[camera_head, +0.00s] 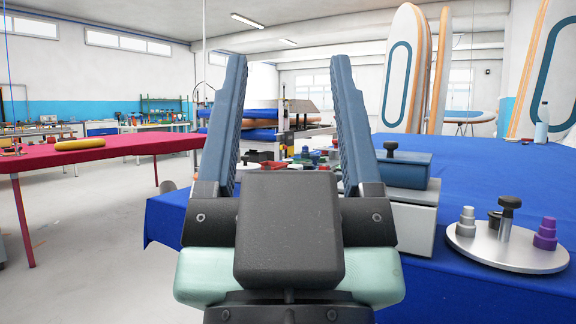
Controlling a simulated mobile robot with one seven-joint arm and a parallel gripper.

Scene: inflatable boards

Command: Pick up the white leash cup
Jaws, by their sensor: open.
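My gripper (289,62) is open and empty, with its two blue fingers raised in front of the camera. No clearly white leash cup can be made out. On the round silver turntable (480,250) at the right stand a pale grey stepped piece (466,222), a purple stepped piece (545,234) and black fittings (506,215). I cannot tell if the pale grey piece is the leash cup. The gripper is to the left of the turntable and apart from it. Small parts on the table behind the fingers are partly hidden.
A blue-covered table (470,165) spans the right, bearing a blue box (405,170) on a grey case (415,222) and a pale bottle (542,124). Inflatable boards (406,65) stand behind. The left floor is open.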

